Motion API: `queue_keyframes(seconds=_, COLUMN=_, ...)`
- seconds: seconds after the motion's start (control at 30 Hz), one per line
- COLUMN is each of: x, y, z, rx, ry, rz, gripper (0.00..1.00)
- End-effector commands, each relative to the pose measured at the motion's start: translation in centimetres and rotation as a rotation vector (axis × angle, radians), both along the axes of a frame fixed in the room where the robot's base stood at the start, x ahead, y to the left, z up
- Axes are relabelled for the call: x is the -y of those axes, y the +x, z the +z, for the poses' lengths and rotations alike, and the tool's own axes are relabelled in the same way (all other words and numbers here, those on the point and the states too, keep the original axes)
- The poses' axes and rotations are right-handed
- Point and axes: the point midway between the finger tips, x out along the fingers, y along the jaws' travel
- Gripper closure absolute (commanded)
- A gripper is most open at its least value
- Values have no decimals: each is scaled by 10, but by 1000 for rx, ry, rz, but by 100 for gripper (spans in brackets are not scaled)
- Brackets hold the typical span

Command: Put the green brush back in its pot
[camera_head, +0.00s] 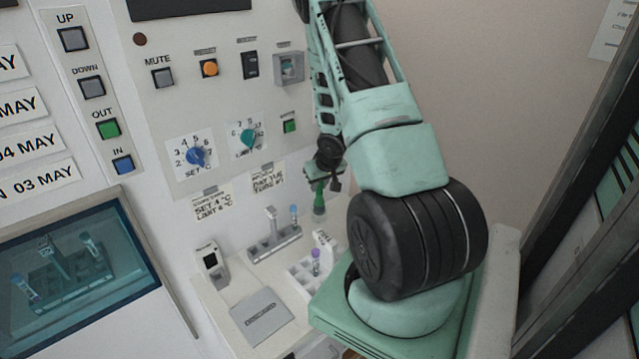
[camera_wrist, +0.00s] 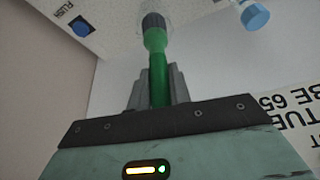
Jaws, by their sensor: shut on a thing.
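The green brush (camera_head: 319,200) hangs roughly upright from my gripper (camera_head: 320,178), above the white worktop. In the wrist view the brush (camera_wrist: 156,62) runs away from the gripper (camera_wrist: 158,92), with its green handle between the grey fingers and a dark end far from them. My gripper is shut on the handle. A pale, rounded shape shows around or behind the dark end; I cannot tell whether it is the pot. The pot is not clearly visible in the head view, where my arm covers part of the worktop.
A grey holder (camera_head: 272,246) with a blue-capped tube (camera_head: 294,212) stands left of the brush. A white rack (camera_head: 302,283) with a purple-capped tube (camera_head: 316,256) is below it. A grey flat plate (camera_head: 262,317) lies in front. The control panel wall (camera_head: 225,110) rises behind.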

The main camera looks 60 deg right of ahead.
Motion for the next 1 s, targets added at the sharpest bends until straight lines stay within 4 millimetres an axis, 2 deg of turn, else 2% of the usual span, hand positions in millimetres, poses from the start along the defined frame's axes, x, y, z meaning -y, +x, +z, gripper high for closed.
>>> queue_keyframes(seconds=0.33, x=0, y=0, z=-4, rx=1, ry=0, rz=0, gripper=100)
queue_keyframes(seconds=0.37, x=0, y=0, z=-4, rx=1, ry=0, rz=0, gripper=75)
queue_keyframes(seconds=0.43, x=0, y=0, z=-4, rx=1, ry=0, rz=0, gripper=56)
queue_keyframes(seconds=1.0, x=0, y=0, z=-4, rx=1, ry=0, rz=0, gripper=55)
